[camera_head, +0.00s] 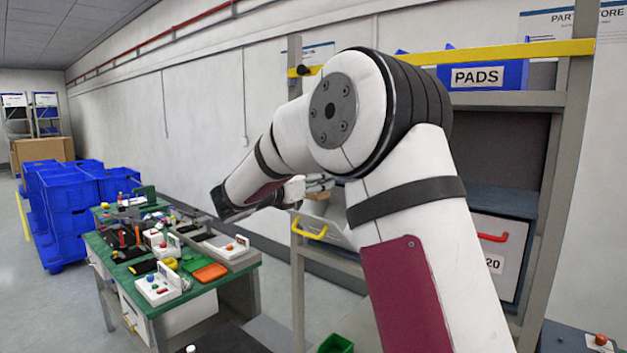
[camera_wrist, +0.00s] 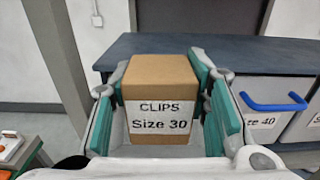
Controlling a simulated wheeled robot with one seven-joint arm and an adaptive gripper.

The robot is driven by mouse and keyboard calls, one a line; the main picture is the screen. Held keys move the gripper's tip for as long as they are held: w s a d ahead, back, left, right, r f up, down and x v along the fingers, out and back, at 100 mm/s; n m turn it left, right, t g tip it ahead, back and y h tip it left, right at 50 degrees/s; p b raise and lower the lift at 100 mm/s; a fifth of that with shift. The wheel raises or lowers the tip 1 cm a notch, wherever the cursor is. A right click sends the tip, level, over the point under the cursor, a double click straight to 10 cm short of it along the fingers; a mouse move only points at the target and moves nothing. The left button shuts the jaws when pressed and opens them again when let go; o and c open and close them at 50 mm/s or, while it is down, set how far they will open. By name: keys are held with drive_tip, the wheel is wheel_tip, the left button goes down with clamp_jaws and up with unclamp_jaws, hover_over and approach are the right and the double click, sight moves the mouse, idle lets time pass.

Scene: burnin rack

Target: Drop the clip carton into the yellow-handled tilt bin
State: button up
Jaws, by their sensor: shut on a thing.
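The clip carton (camera_wrist: 160,80) is a brown box with a white label reading CLIPS Size 30. My gripper (camera_wrist: 161,92) is shut on it, with a teal pad at each side. In the head view my gripper (camera_head: 316,182) is partly hidden behind my arm, and a small brown part of the carton (camera_head: 319,196) shows just below it. The yellow-handled tilt bin (camera_head: 333,235) is pale, tipped outward in the rack, and partly hidden by my arm. The carton is above the bin; the head view does not show whether they touch.
A red-handled bin (camera_head: 496,251) sits to the right in the rack, and a blue-handled bin (camera_wrist: 273,118) shows in the wrist view. A blue PADS bin (camera_head: 490,76) is above, behind a yellow rail (camera_head: 515,51). A cluttered green bench (camera_head: 222,292) stands left.

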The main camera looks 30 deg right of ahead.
drive_tip(key=o, duration=1.3)
drive_tip(key=shift+c, duration=0.2)
drive_tip(key=shift+a, duration=0.15)
drive_tip(key=v, duration=1.2)
drive_tip(key=s+d+f+m+g+y, duration=0.1)
drive_tip(key=s+f+m+g+y, duration=0.15)
drive_tip(key=s+m, duration=0.45)
drive_tip(key=s+d+f+m+g+y, duration=0.1)
drive_tip(key=s+d+f+m+y, duration=0.2)
drive_tip(key=s, duration=0.8)
drive_tip(key=s+a+f+m+t+y+b, duration=0.1)
drive_tip(key=s+a+f+m+t+y, duration=0.2)
drive_tip(key=s+a+f+m+y, duration=0.4)
drive_tip(key=s+a+m+y, duration=0.4)
drive_tip(key=s+a+m, duration=0.1)
drive_tip(key=s+a, duration=0.1)
drive_tip(key=shift+b, duration=0.3)
